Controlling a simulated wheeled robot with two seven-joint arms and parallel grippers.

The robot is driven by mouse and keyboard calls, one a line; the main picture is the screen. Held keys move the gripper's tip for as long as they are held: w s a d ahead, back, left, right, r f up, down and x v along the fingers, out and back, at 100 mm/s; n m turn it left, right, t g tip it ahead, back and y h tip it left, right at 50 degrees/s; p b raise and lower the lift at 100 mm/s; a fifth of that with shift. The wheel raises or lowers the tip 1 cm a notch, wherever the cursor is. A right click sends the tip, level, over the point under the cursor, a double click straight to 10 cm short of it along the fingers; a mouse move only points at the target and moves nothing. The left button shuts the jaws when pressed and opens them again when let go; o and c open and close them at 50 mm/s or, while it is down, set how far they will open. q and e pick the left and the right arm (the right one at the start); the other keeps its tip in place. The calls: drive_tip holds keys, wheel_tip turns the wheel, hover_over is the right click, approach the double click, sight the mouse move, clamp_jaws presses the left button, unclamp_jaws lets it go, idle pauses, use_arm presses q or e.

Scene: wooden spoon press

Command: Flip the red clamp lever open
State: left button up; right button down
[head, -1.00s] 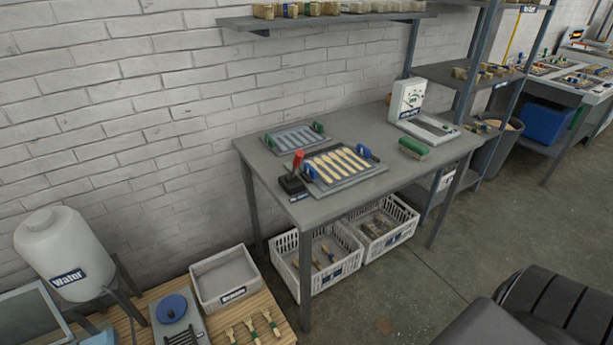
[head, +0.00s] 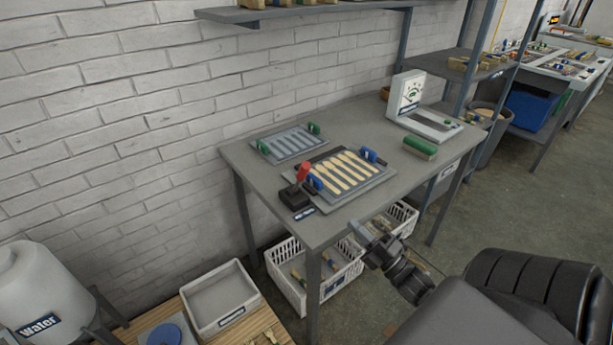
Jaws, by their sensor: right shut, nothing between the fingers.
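The red clamp lever (head: 303,171) stands up, slightly tilted, from a black base (head: 294,198) near the left front part of the grey table. Right beside it lies a press tray (head: 372,190) holding several wooden spoons, with blue handles at its sides. My right gripper (head: 362,232) is shut and empty. It is at the table's front edge, to the right of and below the lever in the picture, clear of it. My left gripper is not in view.
A second mould tray with green handles (head: 289,145) lies behind the lever. A green-topped block (head: 420,147) and a white gauge device (head: 407,97) stand farther right. White baskets (head: 289,283) sit under the table (head: 240,156).

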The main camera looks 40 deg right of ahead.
sight(300, 178)
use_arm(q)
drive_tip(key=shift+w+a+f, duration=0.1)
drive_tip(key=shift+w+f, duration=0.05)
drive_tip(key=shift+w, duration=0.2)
use_arm(e)
drive_tip(key=shift+a+r+n+y, duration=0.25)
drive_tip(key=shift+r+n+y, duration=0.2)
drive_tip(key=shift+r, duration=0.6)
